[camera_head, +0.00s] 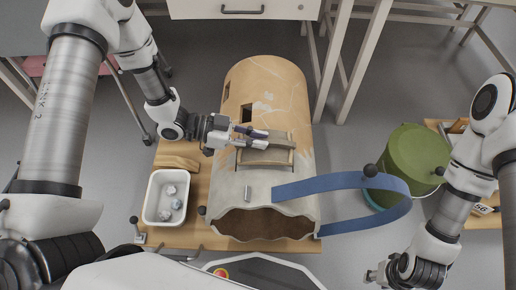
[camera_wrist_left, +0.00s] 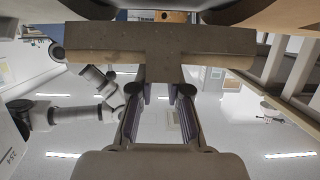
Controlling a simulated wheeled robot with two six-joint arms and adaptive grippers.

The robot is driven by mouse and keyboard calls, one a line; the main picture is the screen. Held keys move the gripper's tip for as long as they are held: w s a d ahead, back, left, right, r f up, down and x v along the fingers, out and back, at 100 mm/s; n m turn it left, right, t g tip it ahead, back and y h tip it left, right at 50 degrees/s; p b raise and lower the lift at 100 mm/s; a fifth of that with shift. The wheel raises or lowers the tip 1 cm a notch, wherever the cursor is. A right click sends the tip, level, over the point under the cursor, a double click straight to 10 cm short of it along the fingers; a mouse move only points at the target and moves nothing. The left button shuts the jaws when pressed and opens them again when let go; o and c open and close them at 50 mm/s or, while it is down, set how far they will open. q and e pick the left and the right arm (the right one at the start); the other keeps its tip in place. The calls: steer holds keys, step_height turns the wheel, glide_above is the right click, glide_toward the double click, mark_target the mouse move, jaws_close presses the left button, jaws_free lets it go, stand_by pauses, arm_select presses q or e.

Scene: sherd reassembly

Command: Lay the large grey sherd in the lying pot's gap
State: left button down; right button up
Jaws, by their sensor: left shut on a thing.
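The lying pot (camera_head: 287,92) rests on its side on the wooden table, its ragged open mouth toward me. Its wall is orange-tan at the far end and grey near the mouth. Dark openings show in its upper left wall. My left gripper (camera_head: 257,139) is shut on the large grey sherd (camera_head: 268,157), over the middle of the pot. The sherd also shows in the left wrist view (camera_wrist_left: 160,45), with a stem between the fingers (camera_wrist_left: 160,105). The gap beneath it is mostly hidden; I cannot tell if the sherd touches the pot. My right gripper (camera_head: 378,275) is low at right, its fingers unclear.
A white tray (camera_head: 151,208) with a few small pale pieces stands left of the pot, near a tan wooden piece (camera_head: 176,162). A blue strap (camera_head: 335,182) loops right from the pot. A green container (camera_head: 412,152) stands at right, beside my right arm.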

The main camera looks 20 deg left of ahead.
arm_select(q)
step_height(320, 180, down, 3)
steer(key=shift+r+b, duration=0.1)
steer(key=shift+b, duration=0.3)
steer(key=shift+r, duration=0.1)
steer(key=c, duration=1.5)
jaws_free()
steer(key=shift+f, duration=0.2)
steer(key=shift+c, duration=0.2)
steer(key=o, duration=0.4)
